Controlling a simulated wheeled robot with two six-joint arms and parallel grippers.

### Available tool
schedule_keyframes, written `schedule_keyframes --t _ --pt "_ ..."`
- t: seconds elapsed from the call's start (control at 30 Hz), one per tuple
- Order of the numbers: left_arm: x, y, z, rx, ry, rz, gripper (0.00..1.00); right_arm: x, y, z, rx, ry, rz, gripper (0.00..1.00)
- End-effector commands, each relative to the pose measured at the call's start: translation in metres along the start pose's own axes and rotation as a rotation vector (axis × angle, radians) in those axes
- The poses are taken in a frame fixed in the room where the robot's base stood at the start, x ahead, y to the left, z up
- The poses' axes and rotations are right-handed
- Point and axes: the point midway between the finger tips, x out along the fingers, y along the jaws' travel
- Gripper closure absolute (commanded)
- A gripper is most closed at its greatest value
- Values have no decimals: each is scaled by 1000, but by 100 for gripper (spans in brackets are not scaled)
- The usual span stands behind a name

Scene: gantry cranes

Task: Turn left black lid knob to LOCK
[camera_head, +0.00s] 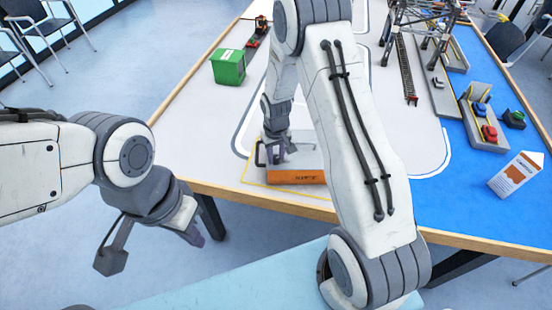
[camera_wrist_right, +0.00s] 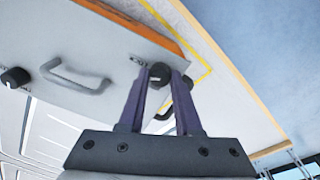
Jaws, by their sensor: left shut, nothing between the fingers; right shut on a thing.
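The box (camera_head: 297,177) has an orange front and a grey lid. It stands at the near edge of the table, left of my right arm. In the right wrist view, its lid (camera_wrist_right: 110,65) carries two black knobs and a grey handle. My right gripper (camera_wrist_right: 160,78) is shut on the left black lid knob (camera_wrist_right: 160,71), its purple fingers on either side. The other black lid knob (camera_wrist_right: 14,77) is free at the left of that view. A small marking beside the held knob is unreadable. My left gripper (camera_head: 192,236) is shut and empty, off the table's near left side.
A green bin (camera_head: 229,66) stands at the far left of the table. A crane frame (camera_head: 425,20) stands at the back right. A carton (camera_head: 515,174) and small coloured blocks (camera_head: 488,133) sit on the blue area. My right arm hides the table's middle.

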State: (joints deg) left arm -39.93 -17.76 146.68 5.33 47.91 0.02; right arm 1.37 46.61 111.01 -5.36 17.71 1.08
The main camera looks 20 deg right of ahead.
Motion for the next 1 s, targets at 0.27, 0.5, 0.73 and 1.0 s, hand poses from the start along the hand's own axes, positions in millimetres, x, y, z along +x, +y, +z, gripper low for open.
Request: schedule_keyframes --t 0.27,0.5,0.73,1.0 --pt "14 -1 1 1 0 0 100 1 0 -1 223 3 0 100" --pt "20 -1 1 1 0 0 100 0 0 -1 348 2 -1 100" --pt "22 -2 1 1 0 0 100 0 0 -1 403 1 0 100" --pt "22 -2 1 1 0 0 100 -1 0 -1 415 1 0 100"
